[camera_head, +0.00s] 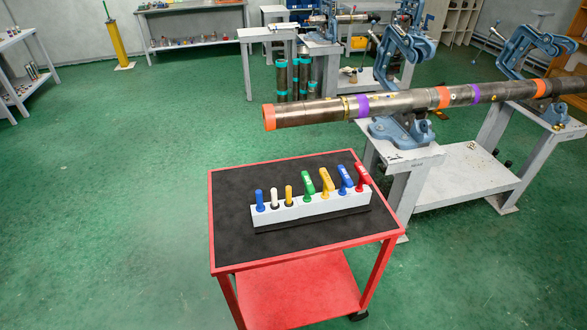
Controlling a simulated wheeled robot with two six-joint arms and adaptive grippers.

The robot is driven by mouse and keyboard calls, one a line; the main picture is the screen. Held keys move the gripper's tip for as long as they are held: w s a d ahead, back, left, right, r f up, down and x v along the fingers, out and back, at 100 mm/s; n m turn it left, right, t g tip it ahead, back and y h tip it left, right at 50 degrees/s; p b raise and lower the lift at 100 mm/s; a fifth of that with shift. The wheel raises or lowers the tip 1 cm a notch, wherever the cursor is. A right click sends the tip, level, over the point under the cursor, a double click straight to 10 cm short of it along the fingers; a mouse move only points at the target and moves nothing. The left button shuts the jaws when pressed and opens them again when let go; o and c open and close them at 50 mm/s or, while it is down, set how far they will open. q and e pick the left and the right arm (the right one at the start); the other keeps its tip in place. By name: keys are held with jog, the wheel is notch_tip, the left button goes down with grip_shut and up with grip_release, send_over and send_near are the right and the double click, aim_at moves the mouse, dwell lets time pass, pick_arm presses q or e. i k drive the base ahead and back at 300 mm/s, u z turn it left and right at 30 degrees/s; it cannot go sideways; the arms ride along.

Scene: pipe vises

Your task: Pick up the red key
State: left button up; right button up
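The red key (362,177) stands upright at the right end of a white key holder (318,207). The holder sits on the black top of a red cart (223,243). Left of the red key, in the same holder, stand a blue key (345,180), a yellow key (326,183) and a green key (308,186). Shorter blue, white and yellow pegs fill the holder's left part. Neither of my grippers shows in the head view. The lower part of the red key is hidden in the holder.
A long pipe (400,103) with orange and purple bands lies across blue vises (402,130) on grey stands behind and right of the cart. Its orange end (269,117) overhangs behind the cart. The green floor (110,190) left of the cart is clear.

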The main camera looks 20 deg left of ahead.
aim_at(364, 177)
jog(key=u, duration=0.2)
jog(key=i, duration=0.9)
